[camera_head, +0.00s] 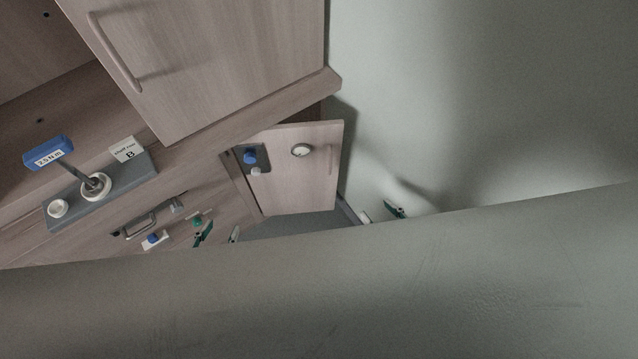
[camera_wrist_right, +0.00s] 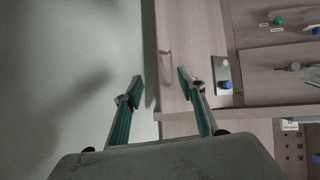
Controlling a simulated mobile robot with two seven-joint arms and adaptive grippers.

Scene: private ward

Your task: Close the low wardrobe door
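The low wardrobe door (camera_head: 287,190) is a wooden panel standing open below the cabinet, near the wall. It carries a pale bar handle, a round white dial (camera_head: 301,150) and a dark plate with a blue knob (camera_head: 250,156). My right gripper (camera_head: 380,212) is open and empty, to the right of the door's free edge. In the right wrist view my right gripper (camera_wrist_right: 160,87) has its fingers spread, with the door (camera_wrist_right: 190,40) and its handle (camera_wrist_right: 168,68) beyond them. I cannot tell whether they touch. My left gripper (camera_head: 218,234) is open, low and left of the door.
A grey tray (camera_head: 120,191) with a blue-tagged tool is on the shelf at left. A large grey surface (camera_head: 330,290) hides the lower view. The wall (camera_head: 480,100) is bare.

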